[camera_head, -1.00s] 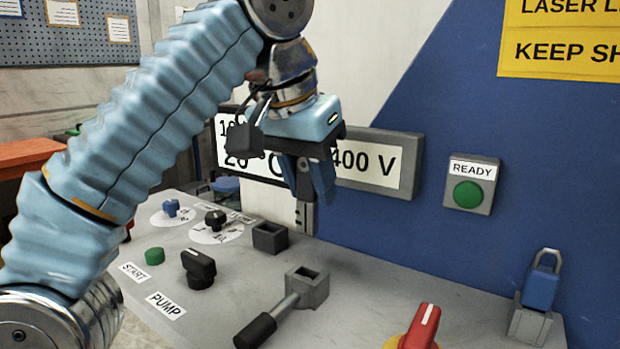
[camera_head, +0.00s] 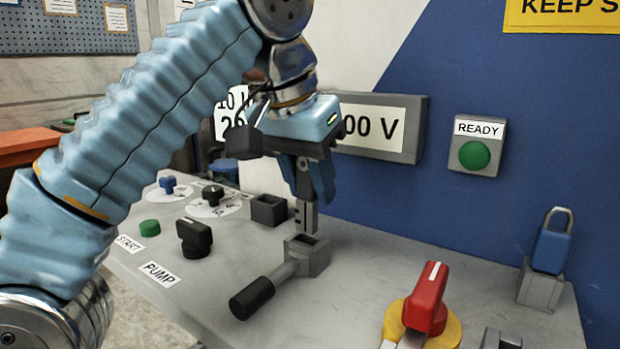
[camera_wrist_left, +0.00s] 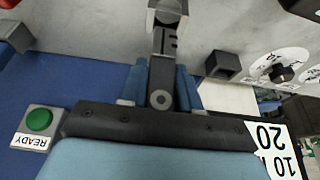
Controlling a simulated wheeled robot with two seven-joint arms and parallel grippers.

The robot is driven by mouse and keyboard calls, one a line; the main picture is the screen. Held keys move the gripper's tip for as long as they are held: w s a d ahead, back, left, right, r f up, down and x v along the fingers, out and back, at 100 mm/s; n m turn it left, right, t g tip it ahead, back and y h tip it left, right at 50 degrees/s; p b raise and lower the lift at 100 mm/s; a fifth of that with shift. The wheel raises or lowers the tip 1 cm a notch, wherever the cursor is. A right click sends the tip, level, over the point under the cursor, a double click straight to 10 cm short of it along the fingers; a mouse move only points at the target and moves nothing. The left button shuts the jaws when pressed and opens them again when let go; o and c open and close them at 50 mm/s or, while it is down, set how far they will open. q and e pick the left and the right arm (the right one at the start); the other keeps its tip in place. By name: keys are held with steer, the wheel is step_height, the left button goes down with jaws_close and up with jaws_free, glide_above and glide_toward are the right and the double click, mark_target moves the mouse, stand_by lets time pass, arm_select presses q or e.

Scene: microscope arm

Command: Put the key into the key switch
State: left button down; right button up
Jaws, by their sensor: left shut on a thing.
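The key (camera_head: 305,214) is a flat grey metal piece with notches. My left gripper (camera_head: 314,190) is shut on its upper end, and the key points down, roughly upright. Its lower end is at the opening of a grey square socket (camera_head: 312,262) with a black-gripped side handle; I cannot tell whether it is inside. In the left wrist view the notched key (camera_wrist_left: 162,75) sits between the blue fingers (camera_wrist_left: 160,92), its far end in line with the grey socket (camera_wrist_left: 169,12). No label marks the key switch, so I cannot tell whether this socket is it. My right gripper is not in view.
A dark, open square box (camera_head: 268,210) stands just behind left. A black PUMP knob (camera_head: 195,238) is on the left, a red switch (camera_head: 426,300) on a yellow disc at front right. A blue padlock (camera_head: 551,248) stands at far right. The blue wall rises behind.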

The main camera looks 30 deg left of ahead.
mark_target(303, 198)
arm_select(q)
steer(key=shift+p, duration=0.55)
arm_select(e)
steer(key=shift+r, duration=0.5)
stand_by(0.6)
arm_select(q)
steer(key=shift+f+b, duration=1.8)
steer(key=shift+f, duration=0.35)
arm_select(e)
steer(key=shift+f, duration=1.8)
arm_select(q)
steer(key=shift+s+f, duration=0.1)
steer(key=shift+f, duration=0.15)
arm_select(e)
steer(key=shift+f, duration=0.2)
arm_select(q)
steer(key=c, duration=0.7)
jaws_free()
steer(key=shift+b, duration=0.3)
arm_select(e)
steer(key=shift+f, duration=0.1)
arm_select(q)
steer(key=shift+r, duration=0.1)
